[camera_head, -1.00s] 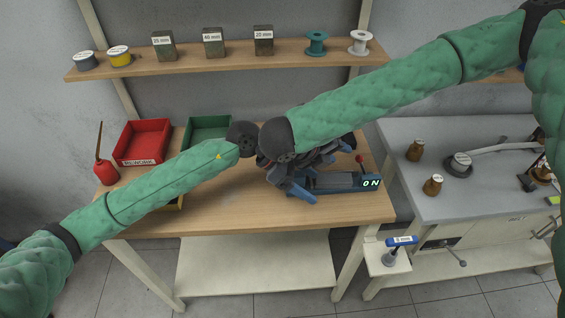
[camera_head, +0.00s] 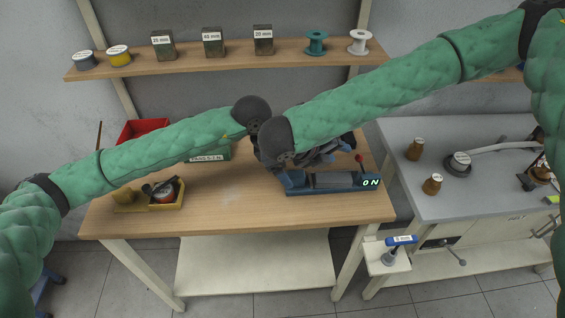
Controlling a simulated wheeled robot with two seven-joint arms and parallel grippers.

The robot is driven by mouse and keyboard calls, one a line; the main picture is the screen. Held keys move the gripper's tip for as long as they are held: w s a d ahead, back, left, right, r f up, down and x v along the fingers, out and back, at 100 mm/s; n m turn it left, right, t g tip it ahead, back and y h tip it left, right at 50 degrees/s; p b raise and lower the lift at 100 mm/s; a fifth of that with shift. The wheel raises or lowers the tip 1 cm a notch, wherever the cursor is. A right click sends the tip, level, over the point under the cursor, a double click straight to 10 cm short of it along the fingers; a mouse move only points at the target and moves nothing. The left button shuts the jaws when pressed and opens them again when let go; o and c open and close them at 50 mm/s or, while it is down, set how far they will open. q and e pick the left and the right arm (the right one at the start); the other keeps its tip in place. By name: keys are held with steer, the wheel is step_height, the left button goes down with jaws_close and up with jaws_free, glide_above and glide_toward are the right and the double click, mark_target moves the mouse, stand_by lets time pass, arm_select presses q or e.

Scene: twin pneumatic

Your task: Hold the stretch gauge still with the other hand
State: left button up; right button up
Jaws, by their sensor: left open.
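The blue bench device with a lit "ON" display (camera_head: 340,183), which I take to be the stretch gauge, sits near the right front of the wooden table. It has a grey bed and a red-knobbed lever (camera_head: 360,160). My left gripper (camera_head: 266,160) is open, just left of and behind the device's left end. It is partly hidden by my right wrist, and I cannot tell whether it touches the device. My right gripper (camera_head: 325,152) is over the device's back edge. Its fingers are mostly hidden, so its hold is unclear.
A yellow tray (camera_head: 180,200) with small items is on the table's left. A green bin (camera_head: 212,154) and red bin (camera_head: 140,128) stand behind my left arm. The front middle of the table is clear. A grey bench (camera_head: 455,200) stands at right.

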mark_target(289, 174)
arm_select(q)
steer(key=x, duration=0.6)
steer(key=shift+d, duration=0.1)
